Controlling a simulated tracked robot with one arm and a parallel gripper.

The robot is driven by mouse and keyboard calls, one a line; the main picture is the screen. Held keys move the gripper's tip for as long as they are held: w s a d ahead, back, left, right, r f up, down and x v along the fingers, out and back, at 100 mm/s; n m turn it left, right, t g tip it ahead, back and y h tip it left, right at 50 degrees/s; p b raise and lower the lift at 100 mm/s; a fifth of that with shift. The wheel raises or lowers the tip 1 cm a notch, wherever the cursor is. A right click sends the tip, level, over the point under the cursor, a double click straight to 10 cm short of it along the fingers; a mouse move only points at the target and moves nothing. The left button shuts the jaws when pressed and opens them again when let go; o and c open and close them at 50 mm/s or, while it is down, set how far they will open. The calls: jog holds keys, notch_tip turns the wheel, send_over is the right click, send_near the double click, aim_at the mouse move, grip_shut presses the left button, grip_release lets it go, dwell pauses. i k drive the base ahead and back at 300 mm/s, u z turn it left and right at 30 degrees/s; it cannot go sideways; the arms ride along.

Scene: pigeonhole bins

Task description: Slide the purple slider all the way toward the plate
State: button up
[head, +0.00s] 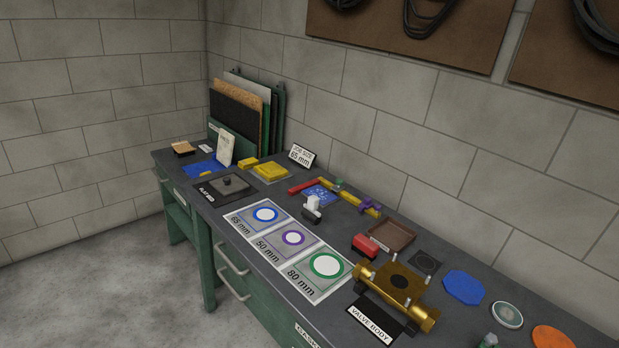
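The purple slider (369,205) is small and sits on a yellow rail (352,198) on the bench, close to the rail's right end. A small green piece (338,184) stands at the rail's other end, and a red bar (303,185) lies beyond it to the left. A dark square plate (226,188) with a round knob lies further left, with a label on its front edge that seems to start with "FLAT". I cannot tell whether this is the plate meant. My gripper is not in view.
A white-and-dark stamp-like object (312,208) stands in front of the rail. A red block (365,245), a brown tray (392,234) and a brass valve body (398,285) are to the right. Ring-marked size cards (288,257) lie along the front. Upright sheets (240,110) stand at the back left.

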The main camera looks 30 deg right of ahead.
aim_at(366, 204)
jog(key=i, duration=1.35)
jog(key=z, duration=0.85)
jog(key=i, duration=0.75)
jog(key=z, duration=0.4)
jog(key=k, duration=0.9)
jog(key=z, duration=0.15)
jog(key=i, duration=0.9)
jog(key=u, duration=0.05)
